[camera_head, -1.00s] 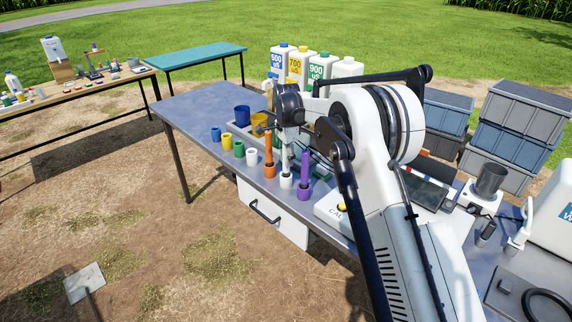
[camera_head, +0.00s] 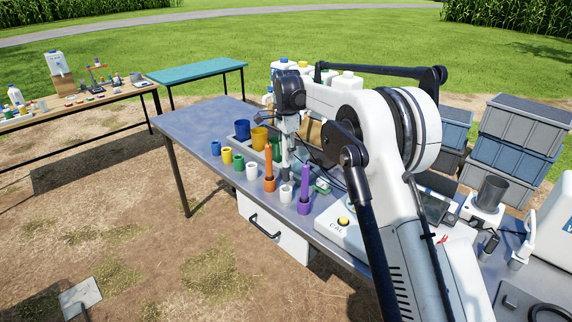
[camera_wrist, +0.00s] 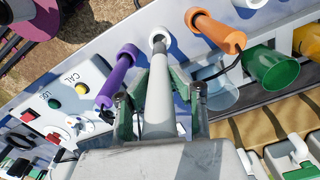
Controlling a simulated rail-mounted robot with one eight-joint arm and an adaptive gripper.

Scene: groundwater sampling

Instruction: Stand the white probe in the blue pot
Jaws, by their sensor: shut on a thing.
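My gripper (camera_wrist: 161,97) is shut on the white probe (camera_wrist: 159,118), which runs between its fingers. In the head view the white probe (camera_head: 285,168) hangs about upright over a small white pot (camera_head: 286,194), with its lower end seeming just clear of the rim. In the wrist view that white pot (camera_wrist: 158,36) lies beyond the probe's tip. The small blue pot (camera_head: 216,148) stands at the far left end of the pot row and looks empty. It is not identifiable in the wrist view. My arm partly hides the gripper in the head view.
Orange (camera_head: 268,160) and purple (camera_head: 305,180) probes stand in pots on either side of the held probe. Yellow (camera_head: 226,156), green (camera_head: 238,161) and white (camera_head: 252,172) pots stand between blue and orange. A larger blue cup (camera_head: 242,130) and yellow cup (camera_head: 259,138) stand behind.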

